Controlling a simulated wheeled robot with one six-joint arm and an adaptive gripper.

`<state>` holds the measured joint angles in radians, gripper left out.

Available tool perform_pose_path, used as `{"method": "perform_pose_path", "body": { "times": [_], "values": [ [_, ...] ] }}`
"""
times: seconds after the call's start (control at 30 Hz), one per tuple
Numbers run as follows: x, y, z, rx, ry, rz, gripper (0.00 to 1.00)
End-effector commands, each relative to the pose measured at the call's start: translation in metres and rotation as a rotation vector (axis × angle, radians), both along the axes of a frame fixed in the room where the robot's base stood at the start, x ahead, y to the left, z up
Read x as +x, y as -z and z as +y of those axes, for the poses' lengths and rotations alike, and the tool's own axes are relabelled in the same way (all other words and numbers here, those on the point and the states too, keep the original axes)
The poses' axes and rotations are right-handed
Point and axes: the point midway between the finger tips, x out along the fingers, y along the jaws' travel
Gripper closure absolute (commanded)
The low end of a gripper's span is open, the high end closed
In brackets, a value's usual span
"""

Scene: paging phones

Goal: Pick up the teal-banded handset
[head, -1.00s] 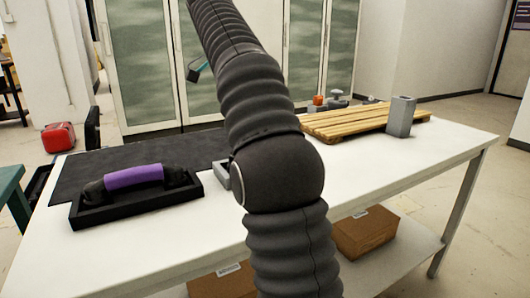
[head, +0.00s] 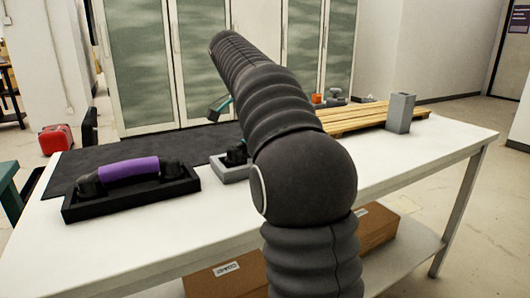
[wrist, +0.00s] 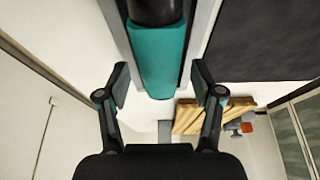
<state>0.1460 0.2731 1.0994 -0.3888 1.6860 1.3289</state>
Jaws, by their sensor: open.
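The teal-banded handset (wrist: 160,58) runs down from the top middle of the wrist view, with a black end above its teal band. It lies in a grey cradle (wrist: 199,45). In the head view only a black end of this handset (head: 238,153) shows in the grey cradle (head: 232,174); my arm hides the rest. My gripper (wrist: 159,85) is open, with one finger on each side of the band's lower end in the wrist view. I cannot tell whether they touch. In the head view part of my gripper (head: 219,109) shows above the cradle.
A purple-banded handset (head: 130,169) sits in a black cradle (head: 135,203) on the left of the white table (head: 160,240). A dark mat (head: 90,165) lies behind. A wooden slatted board (head: 350,117) and a grey block (head: 400,112) stand at the right.

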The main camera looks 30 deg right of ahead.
Motion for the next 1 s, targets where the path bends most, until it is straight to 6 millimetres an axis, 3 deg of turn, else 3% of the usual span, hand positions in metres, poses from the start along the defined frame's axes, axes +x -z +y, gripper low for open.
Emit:
{"method": "perform_pose_path", "body": {
  "times": [0.13,1.0],
  "values": [
    [0.000,0.010,-0.005,0.000,0.001,0.000,0.33],
    [0.000,0.016,-0.005,0.000,0.000,0.000,0.33]
  ]
}}
